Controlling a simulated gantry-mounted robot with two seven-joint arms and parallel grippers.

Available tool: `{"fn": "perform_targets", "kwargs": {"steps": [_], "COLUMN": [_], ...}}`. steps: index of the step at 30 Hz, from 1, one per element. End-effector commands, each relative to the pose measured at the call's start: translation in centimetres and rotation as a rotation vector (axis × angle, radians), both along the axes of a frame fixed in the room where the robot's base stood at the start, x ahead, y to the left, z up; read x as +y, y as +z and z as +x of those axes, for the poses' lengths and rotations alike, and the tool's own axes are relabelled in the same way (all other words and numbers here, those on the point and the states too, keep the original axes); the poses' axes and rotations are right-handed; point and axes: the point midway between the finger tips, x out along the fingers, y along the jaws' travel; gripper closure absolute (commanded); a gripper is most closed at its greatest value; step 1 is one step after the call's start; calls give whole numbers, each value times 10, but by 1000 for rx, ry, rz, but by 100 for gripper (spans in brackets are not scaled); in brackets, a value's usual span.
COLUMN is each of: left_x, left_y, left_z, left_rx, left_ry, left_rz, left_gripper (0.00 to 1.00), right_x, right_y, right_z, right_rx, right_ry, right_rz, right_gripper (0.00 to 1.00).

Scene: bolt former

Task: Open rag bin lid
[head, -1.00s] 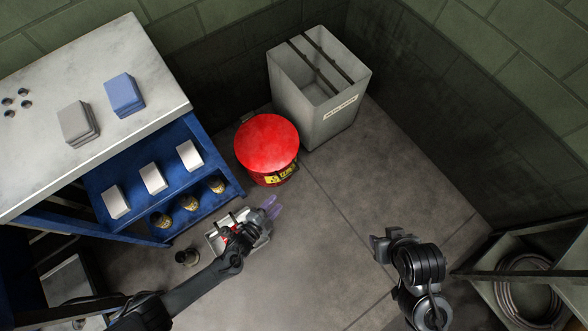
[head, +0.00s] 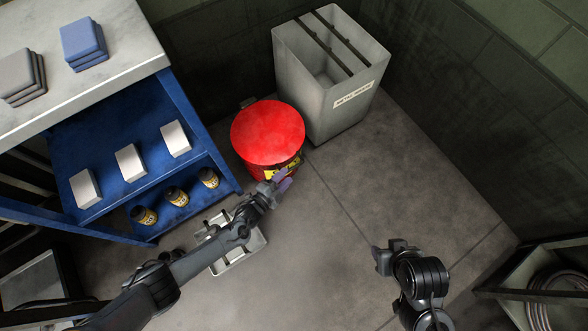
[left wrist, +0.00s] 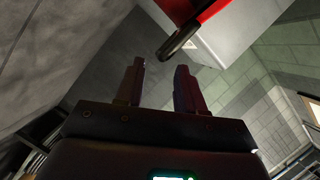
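The red rag bin (head: 268,140) stands on the floor with its round lid (head: 268,132) down and a yellow and black label on its front. My left gripper (head: 284,182) is in front of the bin's lower front side, below the label's level in the picture. In the left wrist view my left gripper (left wrist: 159,68) has its two fingers apart with nothing between them. A dark bar-like part (left wrist: 178,40) by the red bin (left wrist: 213,9) lies just beyond the fingertips. My right gripper (head: 380,258) is over bare floor, away from the bin; its fingers are not clear.
A grey metal scrap bin (head: 327,82) stands behind and right of the rag bin. A blue shelf unit (head: 100,140) with boxes and jars is on the left. A metal tray (head: 245,252) lies on the floor under my left arm. Floor at centre right is free.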

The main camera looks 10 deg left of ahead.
Motion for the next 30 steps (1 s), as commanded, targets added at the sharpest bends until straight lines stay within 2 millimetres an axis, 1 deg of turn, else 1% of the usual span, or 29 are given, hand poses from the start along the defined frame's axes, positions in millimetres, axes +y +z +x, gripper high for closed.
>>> {"fn": "perform_targets", "kwargs": {"steps": [1, 3, 10, 16, 25, 26, 30], "left_x": [-6, -11, -26, -32, -33, -33, -33], "left_y": [-6, -9, -14, -14, -13, -13, -13], "left_z": [9, 18, 42, 51, 52, 52, 52], "left_rx": [-4, -3, -1, 0, 0, 0, 0], "left_ry": [-1, -1, 1, -1, -1, 0, 0], "left_rz": [-2, 0, 0, 0, 0, 0, 0], "left_gripper": [62, 62, 62, 62, 62, 65, 86], "right_x": [0, 0, 0, 0, -2, -2, -2], "right_y": [-12, -19, -37, -43, -43, -43, -43], "right_z": [0, 0, 0, 0, 0, 0, 0], "right_rx": [0, 0, 2, 2, 2, 2, 2], "right_ry": [-1, -1, -1, -1, 4, 4, 4], "right_rz": [1, 1, 1, 0, -7, -7, -7], "right_gripper": [57, 57, 57, 57, 57, 57, 57]}}
